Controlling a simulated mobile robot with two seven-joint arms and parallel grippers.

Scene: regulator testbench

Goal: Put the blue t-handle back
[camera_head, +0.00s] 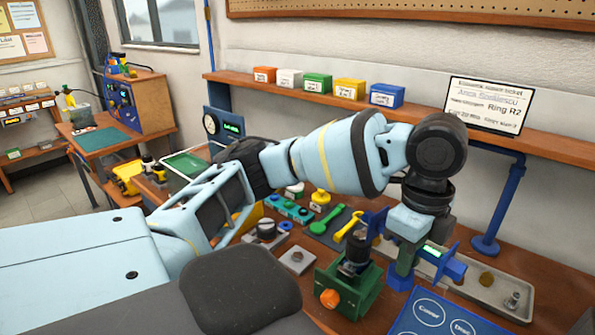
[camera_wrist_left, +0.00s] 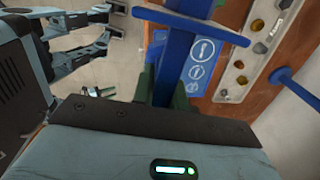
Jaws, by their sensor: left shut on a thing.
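The blue T-handle (camera_wrist_left: 165,78) stands between the dark green fingers of my left gripper (camera_wrist_left: 163,92) in the left wrist view, with its crossbar (camera_wrist_left: 192,24) beyond the fingertips. In the head view, my left gripper (camera_head: 404,262) points down over the bench's right part, shut on the handle. Blue parts (camera_head: 450,266) show beside its fingers there; which belong to the handle is hard to tell. The green block (camera_head: 352,290) with an orange knob and black top stands just left of the gripper.
A grey tray (camera_head: 508,308) with small metal parts lies right of the gripper. A blue printed mat (camera_head: 418,318) lies in front. Green and yellow wrenches (camera_head: 350,230) lie on a dark mat behind the block. A blue shelf post (camera_head: 494,215) stands at the back right.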

